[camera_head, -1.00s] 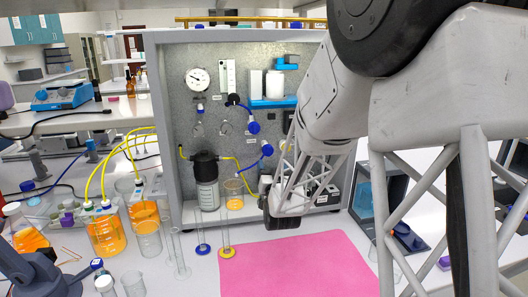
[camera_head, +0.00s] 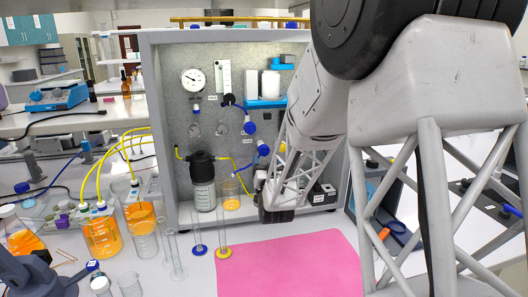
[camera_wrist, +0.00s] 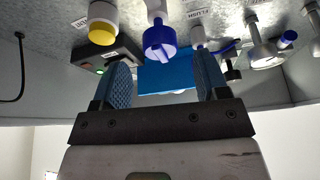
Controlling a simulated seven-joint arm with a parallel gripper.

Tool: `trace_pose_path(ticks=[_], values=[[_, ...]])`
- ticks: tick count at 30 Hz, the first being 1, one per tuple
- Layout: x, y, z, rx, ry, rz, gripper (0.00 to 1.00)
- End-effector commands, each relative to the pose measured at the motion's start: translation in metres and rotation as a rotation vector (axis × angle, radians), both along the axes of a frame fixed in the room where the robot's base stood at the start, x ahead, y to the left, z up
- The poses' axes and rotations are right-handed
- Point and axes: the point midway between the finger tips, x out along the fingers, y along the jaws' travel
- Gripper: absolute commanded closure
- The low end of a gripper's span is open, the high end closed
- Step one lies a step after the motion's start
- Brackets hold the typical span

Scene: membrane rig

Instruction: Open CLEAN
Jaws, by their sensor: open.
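No label that I can clearly read as CLEAN shows in either view. In the wrist view, a blue valve knob (camera_wrist: 160,42) hangs from the panel just beyond my gripper (camera_wrist: 163,72). A yellow knob on a white body (camera_wrist: 102,24) is to its left. My gripper's two blue ridged fingers are apart with nothing held between them; the blue knob appears beyond the gap, not touched as far as I can tell. In the head view, my gripper (camera_head: 266,198) is low in front of the panel (camera_head: 225,135), its fingers mostly hidden. Two blue valves (camera_head: 250,127) show above it.
A black-capped filter bottle (camera_head: 203,182) and a beaker of orange liquid (camera_head: 231,192) stand left of my gripper. A pink mat (camera_head: 290,265) lies clear in front. A dark box (camera_wrist: 105,58) sits by the yellow knob.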

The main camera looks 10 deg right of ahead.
Motion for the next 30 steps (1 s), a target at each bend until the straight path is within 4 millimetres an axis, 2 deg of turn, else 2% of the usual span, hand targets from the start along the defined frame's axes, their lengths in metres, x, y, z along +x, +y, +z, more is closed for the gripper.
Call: trace_pose_path(ticks=[12,18,27,28,30], values=[[0.041,-0.003,0.016,0.000,0.001,0.000,0.32],[0.049,-0.003,0.020,0.000,0.001,0.000,0.32],[0.050,-0.003,0.020,0.000,0.001,0.000,0.32],[0.050,-0.003,0.020,0.000,0.001,0.000,0.34],[0.050,-0.003,0.020,0.000,0.001,0.000,0.45]])
